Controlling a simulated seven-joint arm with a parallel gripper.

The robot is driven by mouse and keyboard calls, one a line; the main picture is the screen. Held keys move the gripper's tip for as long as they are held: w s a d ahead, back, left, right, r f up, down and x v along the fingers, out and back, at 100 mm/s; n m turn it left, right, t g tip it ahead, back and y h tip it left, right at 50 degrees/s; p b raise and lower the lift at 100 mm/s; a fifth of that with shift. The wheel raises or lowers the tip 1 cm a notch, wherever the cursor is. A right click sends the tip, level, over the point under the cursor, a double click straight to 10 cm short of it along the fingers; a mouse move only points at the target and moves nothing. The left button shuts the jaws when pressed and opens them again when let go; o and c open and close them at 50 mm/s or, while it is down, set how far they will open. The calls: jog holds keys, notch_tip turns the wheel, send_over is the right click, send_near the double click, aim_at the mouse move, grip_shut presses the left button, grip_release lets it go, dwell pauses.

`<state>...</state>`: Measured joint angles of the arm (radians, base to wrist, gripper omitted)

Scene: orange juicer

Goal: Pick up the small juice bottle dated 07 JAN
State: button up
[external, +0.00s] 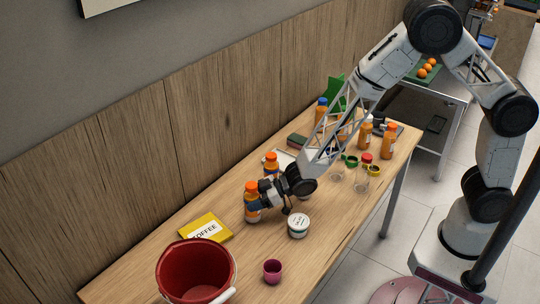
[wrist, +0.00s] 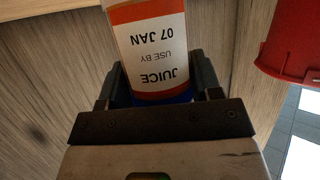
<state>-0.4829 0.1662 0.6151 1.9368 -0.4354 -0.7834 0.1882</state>
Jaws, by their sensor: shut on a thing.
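The small juice bottle dated 07 JAN (external: 251,206) is upright with an orange cap and orange juice, at the wall side of the wooden table in the external view. Its label (wrist: 153,42) reads JUICE, USE BY 07 JAN, upside down in the wrist view. My gripper (external: 257,200) reaches it from the right. In the wrist view my gripper (wrist: 160,80) has one finger on each side of the bottle and is shut on it. I cannot tell whether its base touches the table.
Another juice bottle (external: 271,162) stands just behind. A yellow coffee packet (external: 206,230), red bucket (external: 168,270), pink cup (external: 272,271) and white-lidded jar (external: 298,225) are nearby. Several more bottles (external: 388,142) and glass jars (external: 361,180) stand toward the far end.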

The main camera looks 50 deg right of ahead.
aim_at(252, 185)
jog(key=shift+r, duration=4.95)
